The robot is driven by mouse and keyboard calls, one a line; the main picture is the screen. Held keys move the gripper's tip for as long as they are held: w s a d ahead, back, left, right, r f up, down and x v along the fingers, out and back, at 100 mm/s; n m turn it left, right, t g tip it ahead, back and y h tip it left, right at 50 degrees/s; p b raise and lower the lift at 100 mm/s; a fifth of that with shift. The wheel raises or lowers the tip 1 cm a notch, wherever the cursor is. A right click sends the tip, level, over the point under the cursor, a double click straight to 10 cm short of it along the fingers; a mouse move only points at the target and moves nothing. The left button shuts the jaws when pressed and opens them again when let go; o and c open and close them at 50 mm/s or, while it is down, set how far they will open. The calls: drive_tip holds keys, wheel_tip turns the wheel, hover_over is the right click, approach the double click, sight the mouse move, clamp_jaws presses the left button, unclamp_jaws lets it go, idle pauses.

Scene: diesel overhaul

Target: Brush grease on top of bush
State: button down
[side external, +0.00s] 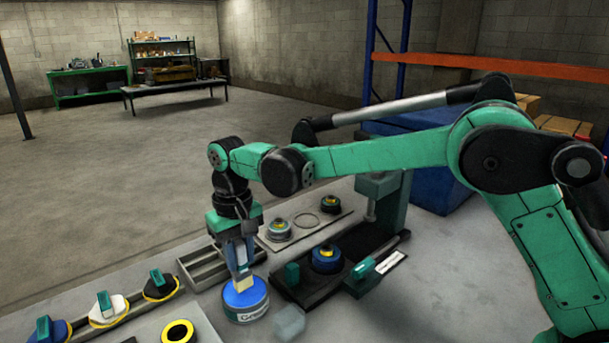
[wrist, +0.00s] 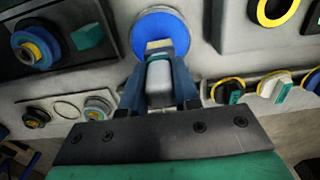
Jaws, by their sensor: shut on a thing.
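My gripper (side external: 238,256) points down and is shut on a brush (wrist: 159,78) with a pale handle and yellowish bristles (side external: 243,284). The bristles are at the blue top of a round grease can (side external: 247,309). In the wrist view the can (wrist: 143,31) is straight ahead of the brush; I cannot tell how deep the bristles sit. A blue bush-like part with a yellow ring (side external: 327,257) stands on the dark press base, right of my gripper. It also shows in the wrist view (wrist: 35,48) at upper left, clear of the brush.
A green press (side external: 385,205) stands behind the blue part, with a green block (side external: 292,273) beside it. A board (side external: 318,232) with round parts and a grey slotted tray (side external: 205,269) lie behind the can. Green-handled tools (side external: 106,304) stand at left. A translucent block (side external: 289,322) is close right.

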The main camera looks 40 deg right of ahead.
drive_tip(key=shift+f, duration=0.55)
idle(1.1)
drive_tip(key=shift+r, duration=0.1)
drive_tip(key=shift+r, duration=3.45)
drive_tip(key=shift+d, duration=0.15)
drive_tip(key=s+d+r, duration=0.3)
drive_tip(key=s+d, duration=0.4)
drive_tip(key=d, duration=0.5)
drive_tip(key=shift+w+d+f, duration=0.65)
drive_tip(key=shift+d+f, duration=0.05)
drive_tip(key=shift+f, duration=0.3)
drive_tip(key=shift+w+d+f, duration=0.7)
drive_tip(key=shift+f, duration=0.35)
drive_tip(key=shift+w+d+f, duration=0.65)
drive_tip(key=shift+d+f, duration=0.05)
drive_tip(key=shift+f, duration=0.3)
drive_tip(key=shift+f, duration=0.6)
